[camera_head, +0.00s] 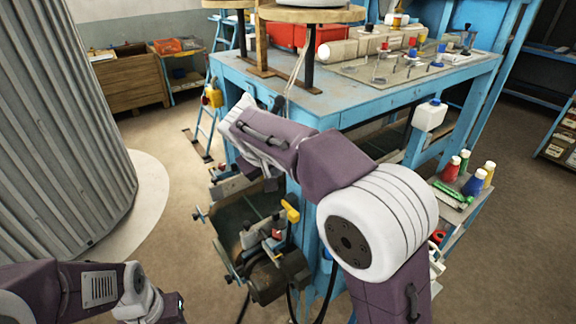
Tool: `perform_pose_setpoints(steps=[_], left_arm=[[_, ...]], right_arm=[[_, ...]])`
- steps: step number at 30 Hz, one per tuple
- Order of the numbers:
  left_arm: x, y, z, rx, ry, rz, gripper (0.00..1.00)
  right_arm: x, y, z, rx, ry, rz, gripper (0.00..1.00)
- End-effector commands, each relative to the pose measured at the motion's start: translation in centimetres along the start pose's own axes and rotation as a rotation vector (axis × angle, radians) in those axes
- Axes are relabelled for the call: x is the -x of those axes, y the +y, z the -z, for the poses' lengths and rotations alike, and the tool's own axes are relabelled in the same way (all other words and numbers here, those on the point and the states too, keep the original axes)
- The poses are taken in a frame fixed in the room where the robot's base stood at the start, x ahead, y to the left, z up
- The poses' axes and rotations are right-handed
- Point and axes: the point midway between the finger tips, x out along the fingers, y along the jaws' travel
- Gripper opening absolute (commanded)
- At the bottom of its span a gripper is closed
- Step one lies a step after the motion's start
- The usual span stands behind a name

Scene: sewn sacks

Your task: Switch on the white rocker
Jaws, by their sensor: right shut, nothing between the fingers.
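I cannot make out a white rocker for certain in the head view. My right gripper (268,181) hangs below the wrist in front of the bench's left end. It is small and partly hidden by my forearm. It is shut and empty, above the machine with coloured knobs. Whether it touches anything cannot be told. My left arm enters at the bottom left, and its gripper fingers do not show.
A machine with a yellow handle (290,212) stands below my right arm. A grey corrugated silo (62,125) is on the left. Bottles (478,181) stand on a low shelf at right. A blue ladder (216,62) leans behind. Open floor lies between silo and bench.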

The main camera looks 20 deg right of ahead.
Motion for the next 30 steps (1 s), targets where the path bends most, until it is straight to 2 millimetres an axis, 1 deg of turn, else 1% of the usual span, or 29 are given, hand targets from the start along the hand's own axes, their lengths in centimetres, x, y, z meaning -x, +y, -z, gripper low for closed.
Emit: perform_pose_setpoints(steps=[1,3,6,9,20,23,30], left_arm=[[0.5,0.0,0.1,0.0,0.0,0.0,0.36],[0.9,0.0,0.1,0.0,0.0,0.0,0.36],[1.2,0.0,0.1,0.0,0.0,0.0,0.36],[1.3,0.0,0.1,0.0,0.0,0.0,0.36],[1.2,0.0,0.1,0.0,0.0,0.0,0.36],[0.7,0.0,0.1,0.0,0.0,0.0,0.36],[1.0,0.0,0.1,0.0,0.0,0.0,0.36]], right_arm=[[-0.3,0.8,0.0,-0.003,-0.003,-0.002,0.0],[-0.9,1.8,0.0,-0.004,-0.002,-0.002,0.0],[-1.6,2.8,-0.1,-0.003,-0.001,-0.001,0.0],[-2.0,3.2,-0.1,-0.001,0.0,-0.001,0.0],[-2.2,3.4,-0.2,0.0,0.001,-0.001,0.0],[-3.0,3.8,-0.4,-0.003,-0.001,-0.002,0.0],[-2.7,3.9,-0.3,0.0,0.0,-0.001,0.0]])
